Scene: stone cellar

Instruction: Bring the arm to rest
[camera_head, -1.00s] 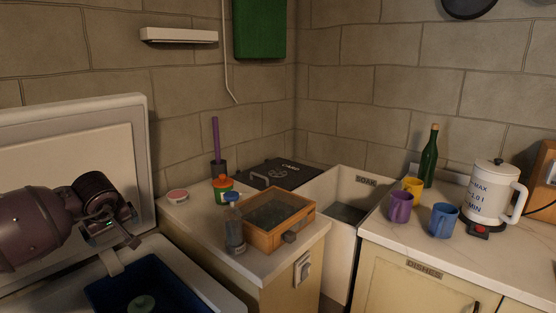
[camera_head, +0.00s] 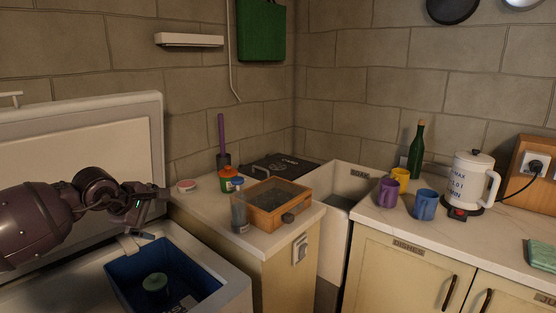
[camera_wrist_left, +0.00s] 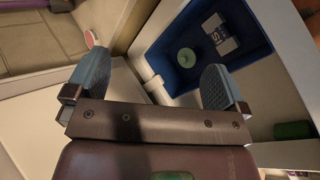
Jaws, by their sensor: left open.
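My left arm comes in from the left in the head view, and its gripper (camera_head: 156,207) is above the open white chest, near the raised lid (camera_head: 80,150). In the left wrist view the two blue-grey fingers of the left gripper (camera_wrist_left: 152,82) stand wide apart with nothing between them. The blue bin (camera_head: 205,266) and the green object (camera_head: 156,283) also show in the head view. My right gripper is not in view.
A sink (camera_head: 345,182) lies beyond. The right counter holds a purple mug (camera_head: 388,192), a blue mug (camera_head: 425,204), a green bottle (camera_head: 416,150) and a white kettle (camera_head: 470,180).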

